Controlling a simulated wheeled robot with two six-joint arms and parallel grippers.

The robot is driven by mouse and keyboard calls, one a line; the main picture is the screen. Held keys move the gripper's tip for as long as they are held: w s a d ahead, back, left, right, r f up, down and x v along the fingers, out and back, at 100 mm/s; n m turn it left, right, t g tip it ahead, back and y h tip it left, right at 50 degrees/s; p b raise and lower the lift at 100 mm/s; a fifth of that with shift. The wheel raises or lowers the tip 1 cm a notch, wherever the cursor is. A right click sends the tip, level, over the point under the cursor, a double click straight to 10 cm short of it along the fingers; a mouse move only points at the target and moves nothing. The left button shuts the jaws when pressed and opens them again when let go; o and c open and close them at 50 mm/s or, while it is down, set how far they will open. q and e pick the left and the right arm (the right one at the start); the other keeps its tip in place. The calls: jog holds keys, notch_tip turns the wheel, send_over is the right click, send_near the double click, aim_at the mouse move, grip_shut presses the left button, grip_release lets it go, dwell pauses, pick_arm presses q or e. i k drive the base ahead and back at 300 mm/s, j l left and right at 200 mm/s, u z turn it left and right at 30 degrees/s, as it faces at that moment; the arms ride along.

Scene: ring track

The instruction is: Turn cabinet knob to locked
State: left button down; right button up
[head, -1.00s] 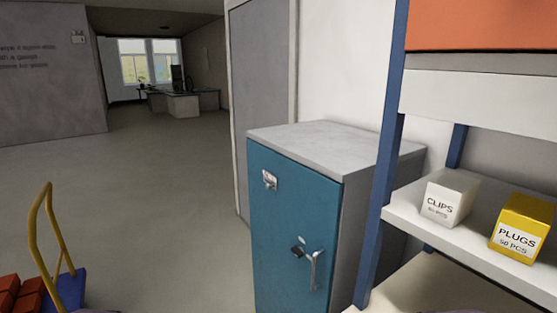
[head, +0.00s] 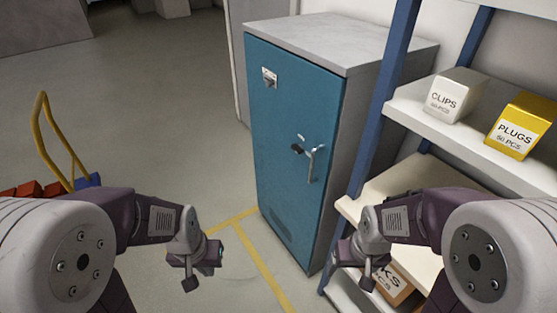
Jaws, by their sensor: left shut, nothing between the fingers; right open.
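A cabinet (head: 290,170) with a blue door and grey sides stands in the middle of the head view, its door shut. A small dark knob (head: 297,149) sits on the door, with a grey lever handle (head: 312,162) just right of it. The markings by the knob are too small to read. My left gripper (head: 188,284) is shut and empty, low and left of the cabinet. My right gripper (head: 366,281) is open and empty, low and right of the cabinet, in front of the shelf. Both are apart from the knob.
A shelf rack (head: 388,110) with blue posts stands close on the right, holding a white CLIPS box (head: 454,97) and a yellow PLUGS box (head: 521,127). A cart with a yellow handle (head: 58,130) is at left. The floor before the cabinet is clear, with yellow lines (head: 262,270).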

aim_at(298, 149)
jog(key=i+j+z, duration=0.1)
jog(key=i+j, duration=0.6)
jog(key=j, duration=0.15)
jog(key=i+l, duration=0.15)
jog(key=i+l+z, duration=0.05)
